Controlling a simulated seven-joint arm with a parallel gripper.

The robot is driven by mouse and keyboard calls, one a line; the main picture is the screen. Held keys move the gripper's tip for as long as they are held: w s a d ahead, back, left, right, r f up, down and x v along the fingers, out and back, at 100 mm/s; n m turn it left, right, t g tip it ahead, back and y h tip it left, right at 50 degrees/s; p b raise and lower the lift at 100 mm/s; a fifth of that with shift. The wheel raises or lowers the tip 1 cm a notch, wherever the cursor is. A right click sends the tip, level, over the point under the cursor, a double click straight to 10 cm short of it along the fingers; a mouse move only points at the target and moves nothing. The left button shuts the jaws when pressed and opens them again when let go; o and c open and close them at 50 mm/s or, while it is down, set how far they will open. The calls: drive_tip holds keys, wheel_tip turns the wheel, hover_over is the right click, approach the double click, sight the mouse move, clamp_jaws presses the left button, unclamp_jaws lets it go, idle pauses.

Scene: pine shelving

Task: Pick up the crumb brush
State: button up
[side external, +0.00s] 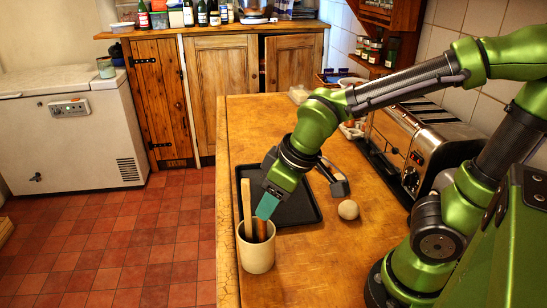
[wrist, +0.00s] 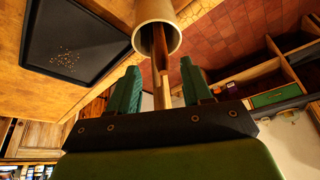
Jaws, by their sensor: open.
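A cream crock (side external: 256,252) stands at the counter's near left edge, holding upright wooden handles. A pale handle (side external: 247,208) rises at its left, and a darker brown one (side external: 262,230) shows beside my fingers. I cannot tell which belongs to the crumb brush; any bristles are hidden in the crock. My gripper (side external: 268,206) is pitched down just above the crock. In the wrist view its teal fingers are apart (wrist: 160,90), with a wooden handle (wrist: 162,76) reaching from the crock (wrist: 154,12) into the gap between them. I see no grip on it.
A black tray (side external: 304,212) lies behind the crock; crumbs show on it in the wrist view (wrist: 65,56). A round beige ball-like object (side external: 348,209) sits right of the tray. A toaster (side external: 405,150) stands at the right. The counter's left edge drops to a tiled floor.

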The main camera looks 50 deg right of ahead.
hover_over(263, 237)
drive_tip(key=f, duration=0.4)
drive_tip(key=shift+w+d+f, duration=0.3)
clamp_jaws()
